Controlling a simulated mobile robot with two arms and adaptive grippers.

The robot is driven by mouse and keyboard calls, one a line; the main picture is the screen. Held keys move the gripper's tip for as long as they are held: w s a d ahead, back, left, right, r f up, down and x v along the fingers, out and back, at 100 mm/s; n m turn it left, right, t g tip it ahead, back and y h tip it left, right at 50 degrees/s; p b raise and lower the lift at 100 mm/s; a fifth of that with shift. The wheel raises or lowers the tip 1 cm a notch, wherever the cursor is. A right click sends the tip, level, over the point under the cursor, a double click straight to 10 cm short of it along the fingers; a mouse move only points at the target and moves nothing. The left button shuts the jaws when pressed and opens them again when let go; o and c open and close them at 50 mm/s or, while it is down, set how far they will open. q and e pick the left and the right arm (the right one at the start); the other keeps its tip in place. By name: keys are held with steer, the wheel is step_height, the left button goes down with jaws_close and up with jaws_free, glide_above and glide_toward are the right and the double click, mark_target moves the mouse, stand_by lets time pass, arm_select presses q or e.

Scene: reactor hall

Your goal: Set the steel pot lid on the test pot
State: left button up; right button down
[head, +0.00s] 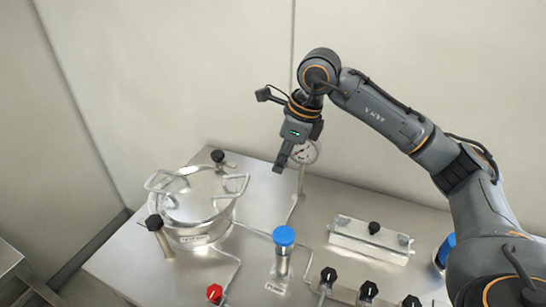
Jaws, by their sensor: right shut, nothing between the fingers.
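The test pot (194,237) is a shiny steel vessel at the left of the steel bench. A round steel lid (190,198) appears to lie across its top, with bent-bar handles at the left and right of the rim. Glare makes it hard to tell how closely the lid sits. My right gripper (279,168) is shut and empty. It points down above the back of the bench, to the right of the pot and apart from it, in front of a gauge. My left gripper is not in view.
A round gauge (306,153) stands on a stem at the back. Black-knobbed fittings (154,223) flank the pot. A blue-capped cylinder (284,237), a red knob (214,292), several black knobs and a pale box (368,240) occupy the front and right. Bare bench lies behind the cylinder.

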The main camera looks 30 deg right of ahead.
arm_select(q)
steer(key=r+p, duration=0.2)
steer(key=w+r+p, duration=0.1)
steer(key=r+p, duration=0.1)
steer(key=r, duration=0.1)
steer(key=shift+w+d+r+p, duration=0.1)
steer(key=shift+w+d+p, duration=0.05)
steer(key=shift+p, duration=0.25)
arm_select(e)
steer(key=w+a+f, duration=0.4)
steer(key=f, duration=0.3)
steer(key=shift+a+f, duration=0.3)
steer(key=shift+a, duration=0.05)
steer(key=shift+w+a+f+b, duration=0.1)
steer(key=shift+w+a+b, duration=0.8)
steer(key=shift+a+b, duration=0.1)
steer(key=shift+w+a, duration=0.1)
steer(key=shift+r, duration=0.25)
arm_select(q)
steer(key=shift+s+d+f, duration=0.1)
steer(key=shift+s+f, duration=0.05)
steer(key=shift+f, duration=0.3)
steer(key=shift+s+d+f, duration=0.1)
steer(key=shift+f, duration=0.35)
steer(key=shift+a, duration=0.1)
arm_select(e)
steer(key=shift+a, duration=0.1)
